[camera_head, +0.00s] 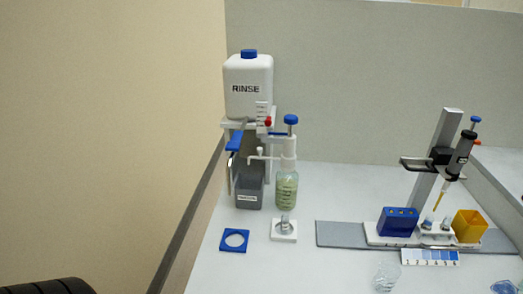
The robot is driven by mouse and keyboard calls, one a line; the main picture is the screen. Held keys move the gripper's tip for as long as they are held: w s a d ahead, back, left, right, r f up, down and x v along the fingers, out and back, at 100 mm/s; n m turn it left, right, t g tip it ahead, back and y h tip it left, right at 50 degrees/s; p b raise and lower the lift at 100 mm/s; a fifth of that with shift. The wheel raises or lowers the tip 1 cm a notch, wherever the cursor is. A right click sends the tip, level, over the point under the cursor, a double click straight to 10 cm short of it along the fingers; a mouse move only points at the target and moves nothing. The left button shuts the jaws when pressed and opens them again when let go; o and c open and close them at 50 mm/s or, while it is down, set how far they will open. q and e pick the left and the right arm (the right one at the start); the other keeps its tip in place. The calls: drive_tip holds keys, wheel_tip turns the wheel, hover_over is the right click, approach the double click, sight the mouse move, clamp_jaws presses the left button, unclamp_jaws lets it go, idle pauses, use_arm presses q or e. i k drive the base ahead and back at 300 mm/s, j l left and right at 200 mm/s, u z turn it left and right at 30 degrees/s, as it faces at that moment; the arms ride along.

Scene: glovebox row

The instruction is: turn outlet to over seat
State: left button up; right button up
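A bottle-top dispenser stands on the bench, with a pale green bottle (287,190), a white pump body (288,155) and a blue top knob (291,120). Its thin white outlet (262,155) points left, in front of the rinse stand. A white square seat (290,237) lies in front of the bottle with a small clear vial (285,224) standing on it. A blue square plate (234,240) with a round opening lies left of it. The outlet is not above either piece.
A white RINSE tank (248,88) sits on a stand with a blue lever (234,141) above a grey waste container (249,192). At right are a pipette stand (438,155), blue block (398,221) and yellow box (468,225). A clear cup (386,277) stands in front.

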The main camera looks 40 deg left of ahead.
sight(259, 149)
drive_tip(key=u, duration=0.8)
